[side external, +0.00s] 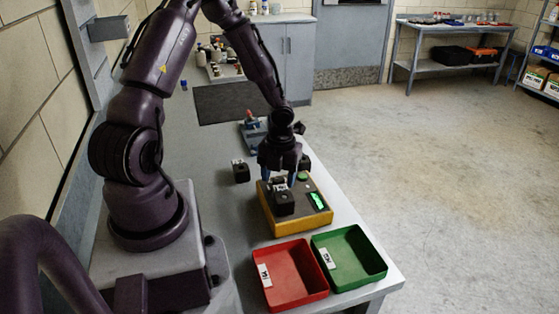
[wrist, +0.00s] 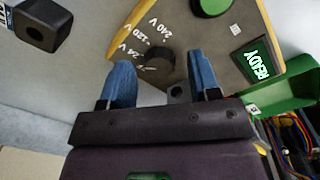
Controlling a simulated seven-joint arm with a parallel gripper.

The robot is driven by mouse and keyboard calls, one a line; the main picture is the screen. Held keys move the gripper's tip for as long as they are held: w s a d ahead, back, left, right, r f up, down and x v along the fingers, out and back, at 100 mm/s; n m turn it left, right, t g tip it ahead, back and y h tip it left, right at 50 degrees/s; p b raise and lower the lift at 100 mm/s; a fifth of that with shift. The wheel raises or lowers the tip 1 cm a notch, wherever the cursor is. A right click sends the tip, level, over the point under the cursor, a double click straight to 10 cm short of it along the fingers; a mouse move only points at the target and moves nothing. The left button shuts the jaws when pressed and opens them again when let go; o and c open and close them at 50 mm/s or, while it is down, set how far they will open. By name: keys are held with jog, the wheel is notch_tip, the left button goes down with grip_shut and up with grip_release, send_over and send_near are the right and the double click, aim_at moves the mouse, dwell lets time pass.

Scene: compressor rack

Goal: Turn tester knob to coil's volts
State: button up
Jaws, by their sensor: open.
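The tester (side external: 268,208) is a yellow box with a grey top, a lit green screen (side external: 318,201) and a green button (side external: 303,177). In the wrist view its screen (wrist: 262,62) reads READY. Its dark knob (wrist: 158,61) has 24 V, 120 V and 240 V printed around it; its exact setting is unclear. My gripper (wrist: 161,72) is open, its blue fingers on either side of the knob; contact cannot be told. In the side view my gripper (side external: 279,180) is low over the tester.
A red bin (side external: 268,291) and a green bin (side external: 376,262) stand in front, near the bench edge.

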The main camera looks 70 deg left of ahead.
aim_at(281, 180)
notch_tip(281, 180, up, 12)
jog(key=shift+w+d+r, duration=0.15)
jog(key=shift+w+r, duration=0.05)
dwell(0.4)
